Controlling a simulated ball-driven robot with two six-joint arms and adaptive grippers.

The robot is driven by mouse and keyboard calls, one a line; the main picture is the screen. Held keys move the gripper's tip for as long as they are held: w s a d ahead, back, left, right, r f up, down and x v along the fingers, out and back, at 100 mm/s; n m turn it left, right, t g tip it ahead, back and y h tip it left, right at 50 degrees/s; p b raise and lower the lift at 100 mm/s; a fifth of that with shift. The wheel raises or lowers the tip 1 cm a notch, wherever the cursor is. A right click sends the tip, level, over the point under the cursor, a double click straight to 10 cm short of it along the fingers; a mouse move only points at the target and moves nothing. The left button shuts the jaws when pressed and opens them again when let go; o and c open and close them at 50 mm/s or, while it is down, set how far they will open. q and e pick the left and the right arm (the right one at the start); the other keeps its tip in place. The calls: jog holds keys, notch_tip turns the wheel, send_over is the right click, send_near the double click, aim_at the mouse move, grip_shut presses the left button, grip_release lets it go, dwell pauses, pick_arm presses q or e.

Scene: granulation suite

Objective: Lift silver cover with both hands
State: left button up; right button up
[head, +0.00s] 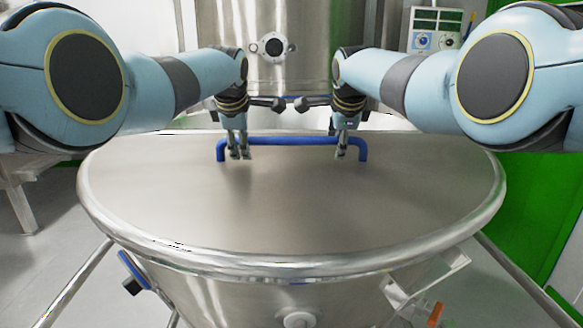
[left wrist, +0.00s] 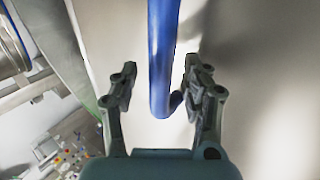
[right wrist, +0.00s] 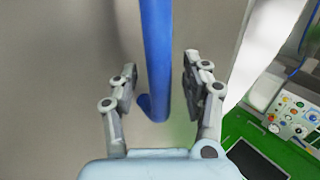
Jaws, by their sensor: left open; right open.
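The silver cover (head: 300,215) is a round metal lid lying on a large steel vessel in the head view. A blue bar handle (head: 290,141) stands on the cover toward its far side. My left gripper (head: 239,153) is open at the left part of the handle. In the left wrist view the blue handle (left wrist: 162,60) runs between the open fingers (left wrist: 158,92). My right gripper (head: 341,152) is open at the right part of the handle. In the right wrist view the handle (right wrist: 157,60) passes between its fingers (right wrist: 160,88).
A tall steel vessel (head: 300,60) stands behind the cover. A control panel (head: 435,30) is at the back right, beside green surfaces (head: 540,200). A steel frame (head: 20,190) stands at the left. The near part of the cover is bare.

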pick_arm(q)
grip_shut()
pick_arm(e)
grip_shut()
pick_arm(q)
jog(key=shift+r, duration=0.1)
pick_arm(e)
jog(key=shift+r, duration=0.1)
